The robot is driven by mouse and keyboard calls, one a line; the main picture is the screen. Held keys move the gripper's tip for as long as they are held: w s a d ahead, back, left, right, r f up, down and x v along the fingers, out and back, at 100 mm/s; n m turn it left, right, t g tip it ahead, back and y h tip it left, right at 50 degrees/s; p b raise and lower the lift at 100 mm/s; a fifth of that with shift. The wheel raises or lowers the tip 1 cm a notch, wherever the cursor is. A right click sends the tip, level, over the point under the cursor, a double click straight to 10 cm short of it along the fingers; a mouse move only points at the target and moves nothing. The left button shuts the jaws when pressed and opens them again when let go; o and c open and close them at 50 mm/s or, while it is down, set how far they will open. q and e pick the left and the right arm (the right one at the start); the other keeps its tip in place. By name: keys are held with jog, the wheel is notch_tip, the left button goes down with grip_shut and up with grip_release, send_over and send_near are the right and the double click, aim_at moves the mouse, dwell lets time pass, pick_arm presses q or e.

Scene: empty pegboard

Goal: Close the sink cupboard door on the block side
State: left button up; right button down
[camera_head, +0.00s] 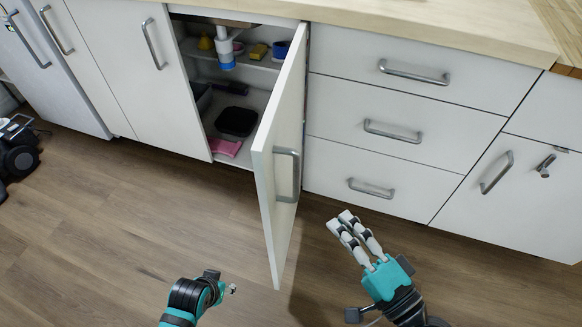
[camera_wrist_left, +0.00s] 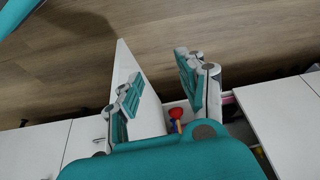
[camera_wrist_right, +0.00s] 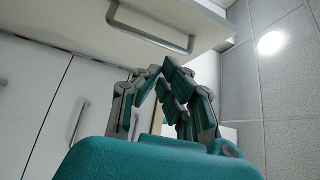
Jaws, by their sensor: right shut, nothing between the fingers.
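The white sink cupboard door (camera_head: 265,195) stands wide open in the head view, hinged at its right edge. Its bar handle (camera_head: 287,175) faces right. My right gripper (camera_head: 347,219) is shut and empty, right of the door on the handle side, with a gap between them. In the right wrist view its fingers are together below a bar handle (camera_wrist_right: 150,28) on a white panel, which looks like this door. My left gripper (camera_wrist_left: 160,85) is open in the left wrist view, and the door (camera_wrist_left: 137,80) shows beyond its fingers; contact cannot be told.
The open cupboard holds a black bowl (camera_head: 236,121), a pink cloth (camera_head: 224,147) and small items on a shelf (camera_head: 255,60). Closed drawers (camera_head: 400,135) stand right of the opening, a closed door (camera_head: 125,60) left. The wooden floor (camera_head: 100,230) in front is clear.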

jog(key=s+m+g+p, duration=0.1)
jog(key=s, duration=0.1)
jog(key=p, duration=0.3)
send_near(297, 182)
jog(key=x, duration=0.5)
jog(key=shift+s+a+r, duration=0.1)
jog(key=shift+s+r, duration=0.05)
jog(key=shift+r, duration=0.2)
jog(key=a, duration=0.4)
jog(key=shift+w+a+f+p, duration=0.1)
jog(key=shift+w+f+p, duration=0.15)
jog(key=shift+w+p, duration=0.15)
pick_arm(q)
jog(key=s+a+f+g, duration=0.1)
jog(key=s+f+g, duration=0.1)
jog(key=s+f, duration=1)
jog(key=shift+s+a+g, duration=0.3)
jog(key=shift+s+a, duration=0.1)
jog(key=shift+s, duration=0.05)
